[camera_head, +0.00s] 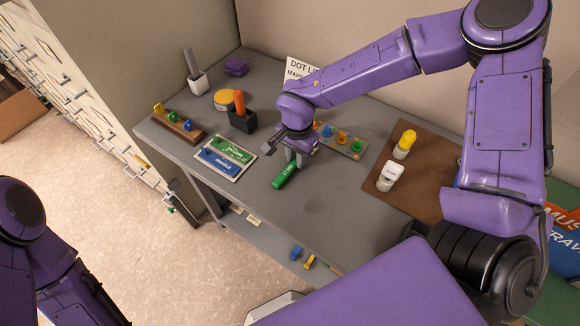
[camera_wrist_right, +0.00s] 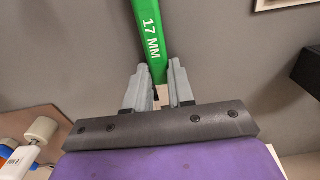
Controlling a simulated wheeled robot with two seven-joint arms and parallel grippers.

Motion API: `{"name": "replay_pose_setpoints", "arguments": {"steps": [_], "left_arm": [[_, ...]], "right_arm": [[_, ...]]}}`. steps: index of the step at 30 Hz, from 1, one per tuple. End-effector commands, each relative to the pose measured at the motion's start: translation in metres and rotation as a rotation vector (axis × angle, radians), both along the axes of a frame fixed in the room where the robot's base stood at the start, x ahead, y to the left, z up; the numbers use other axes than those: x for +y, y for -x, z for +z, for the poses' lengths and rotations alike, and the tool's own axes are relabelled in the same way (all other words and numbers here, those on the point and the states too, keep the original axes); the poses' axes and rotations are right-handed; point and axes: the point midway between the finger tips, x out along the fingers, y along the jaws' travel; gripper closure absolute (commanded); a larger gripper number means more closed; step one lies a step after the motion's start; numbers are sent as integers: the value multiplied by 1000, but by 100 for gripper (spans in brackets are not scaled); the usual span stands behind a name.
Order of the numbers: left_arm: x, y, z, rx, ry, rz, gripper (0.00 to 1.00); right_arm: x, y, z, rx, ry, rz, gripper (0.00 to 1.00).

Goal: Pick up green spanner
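The green spanner (camera_head: 285,174) lies near the front edge of the grey worktop, left of its middle. In the right wrist view the spanner (camera_wrist_right: 151,30) is marked "17 MM", and its near end reaches between the two grey fingertips. My right gripper (camera_head: 294,155) is over the worktop at the spanner's far end; it also shows in the right wrist view (camera_wrist_right: 159,88). Its fingers are close on either side of the spanner, but I cannot tell whether they press on it. My left gripper is out of view; only part of my left arm shows.
A pale board (camera_head: 204,161) with green and blue lettered shapes lies left of the spanner. Behind it are a black holder (camera_head: 243,122) with an orange handle and a wooden peg rack (camera_head: 180,127). A brown mat (camera_head: 415,190) with two capped jars lies right.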

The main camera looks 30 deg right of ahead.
Motion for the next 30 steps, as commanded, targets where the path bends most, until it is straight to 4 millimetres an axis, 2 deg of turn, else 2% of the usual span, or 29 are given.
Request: {"name": "replay_pose_setpoints", "arguments": {"steps": [11,14,16,23,27,30], "left_arm": [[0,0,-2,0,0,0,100],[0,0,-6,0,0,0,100],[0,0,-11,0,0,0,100],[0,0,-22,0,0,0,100],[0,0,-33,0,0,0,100],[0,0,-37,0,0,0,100]], "right_arm": [[0,-1,5,-3,-1,0,100],[0,-1,17,-4,-2,-1,100],[0,-1,32,-7,-4,-2,100],[51,3,89,-5,1,3,100],[89,6,104,-2,1,4,100],[110,8,115,-2,1,3,100]]}}
